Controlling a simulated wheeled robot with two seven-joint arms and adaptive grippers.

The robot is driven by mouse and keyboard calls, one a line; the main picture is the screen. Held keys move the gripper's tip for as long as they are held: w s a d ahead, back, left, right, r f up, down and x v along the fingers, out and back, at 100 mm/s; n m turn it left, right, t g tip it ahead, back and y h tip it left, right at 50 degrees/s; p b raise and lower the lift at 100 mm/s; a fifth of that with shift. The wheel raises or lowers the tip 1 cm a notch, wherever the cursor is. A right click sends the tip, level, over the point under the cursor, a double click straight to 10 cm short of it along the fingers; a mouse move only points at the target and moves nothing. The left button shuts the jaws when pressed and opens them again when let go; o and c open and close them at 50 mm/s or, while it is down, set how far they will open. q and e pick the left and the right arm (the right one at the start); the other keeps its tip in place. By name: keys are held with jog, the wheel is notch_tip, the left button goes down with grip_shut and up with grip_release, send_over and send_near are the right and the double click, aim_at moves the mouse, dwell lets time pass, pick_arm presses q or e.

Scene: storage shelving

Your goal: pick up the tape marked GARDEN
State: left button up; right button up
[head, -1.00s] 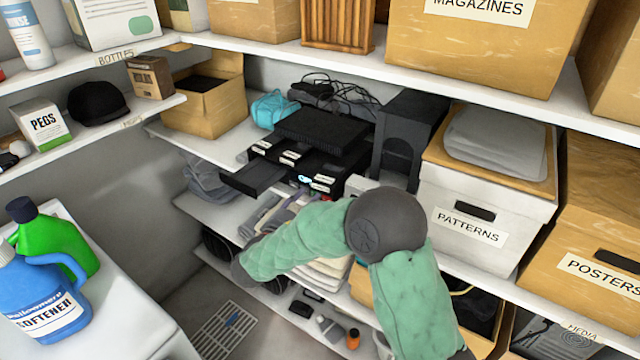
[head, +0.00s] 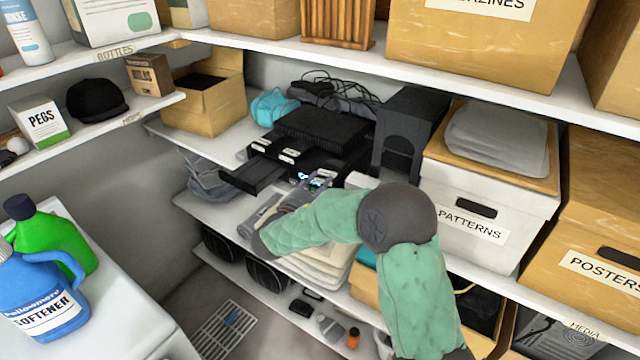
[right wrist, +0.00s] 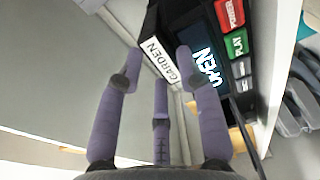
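The tape marked GARDEN (right wrist: 161,60) is dark with a white label on its near edge. It shows in the right wrist view beside a black player (right wrist: 222,70) with a lit OPEN display. My right gripper (right wrist: 155,74) has purple fingers spread apart, with the label between and just ahead of the tips. I see no clear contact. In the head view the right gripper (head: 312,182) is at the front of the black player (head: 318,158), partly hidden by clutter and my forearm. I cannot read the small labels there. My left gripper is not in view.
A dark tray (head: 252,176) juts out at the player's left. A black box (head: 408,130) and the white PATTERNS box (head: 480,205) stand to the right. Folded cloths (head: 318,268) lie on the shelf below. The upper shelf (head: 450,85) overhangs the back.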

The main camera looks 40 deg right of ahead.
grip_shut()
jog(key=shift+r+p, duration=0.4)
jog(key=shift+r, duration=0.95)
jog(key=shift+a, duration=0.35)
jog(key=s+a+r, duration=0.2)
jog(key=a, duration=0.4)
jog(key=s+a+r, duration=0.2)
jog(key=s+a, duration=0.1)
jog(key=a, duration=0.3)
jog(key=shift+s+a+r, duration=0.15)
jog(key=shift+a+r, duration=0.05)
jog(key=shift+r, duration=0.2)
